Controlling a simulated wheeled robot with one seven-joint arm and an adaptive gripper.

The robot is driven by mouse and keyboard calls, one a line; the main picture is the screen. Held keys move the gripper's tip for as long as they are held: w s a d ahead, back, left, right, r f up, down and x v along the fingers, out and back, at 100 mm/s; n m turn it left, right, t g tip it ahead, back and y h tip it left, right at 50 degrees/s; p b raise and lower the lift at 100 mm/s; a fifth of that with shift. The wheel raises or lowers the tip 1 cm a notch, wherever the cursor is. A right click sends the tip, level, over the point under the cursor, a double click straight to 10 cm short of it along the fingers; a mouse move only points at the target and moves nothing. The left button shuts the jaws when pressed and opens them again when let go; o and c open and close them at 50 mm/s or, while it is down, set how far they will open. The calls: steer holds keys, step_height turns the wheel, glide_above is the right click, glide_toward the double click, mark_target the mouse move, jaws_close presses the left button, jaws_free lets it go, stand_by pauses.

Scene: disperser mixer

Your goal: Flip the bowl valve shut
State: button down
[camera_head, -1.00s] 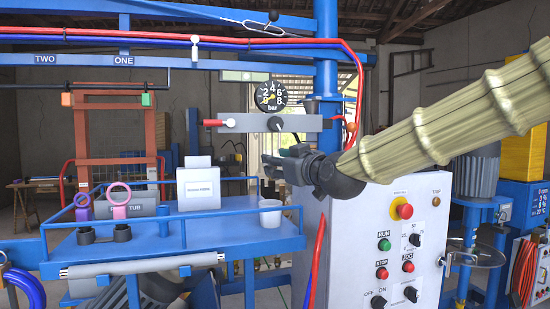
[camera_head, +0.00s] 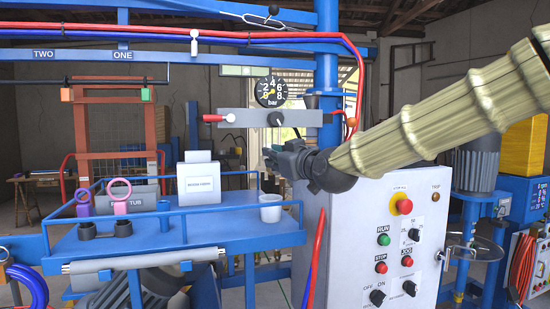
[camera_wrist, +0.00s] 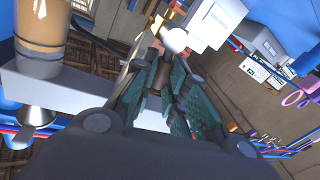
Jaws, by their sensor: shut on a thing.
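My gripper (camera_head: 268,158) is just below the grey bar (camera_head: 240,118) that carries the gauge, above the blue shelf. In the wrist view its dark green fingers (camera_wrist: 165,88) are close together around a small brown piece (camera_wrist: 159,76), which seems to be the bowl valve's handle; most of it is hidden. An amber bowl (camera_wrist: 40,22) is to the left in the wrist view, apart from the fingers. In the head view I cannot make out the valve behind my gripper.
A white cup (camera_head: 270,208) and white box (camera_head: 199,184) stand on the blue-railed shelf (camera_head: 225,236). A control box (camera_head: 340,215) with buttons stands close below my arm.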

steer(key=shift+w+d+m+t+b, duration=0.15)
steer(key=shift+d+m+b, duration=0.1)
steer(key=shift+m+b, duration=0.6)
steer(key=shift+d+m+t+b, duration=0.15)
steer(key=shift+d+m+b, duration=0.1)
steer(key=shift+m+b, duration=0.55)
steer(key=c, duration=1.4)
jaws_free()
steer(key=shift+c, duration=0.2)
steer(key=v, duration=1.1)
steer(key=shift+s+d, duration=0.3)
steer(key=shift+s, duration=0.2)
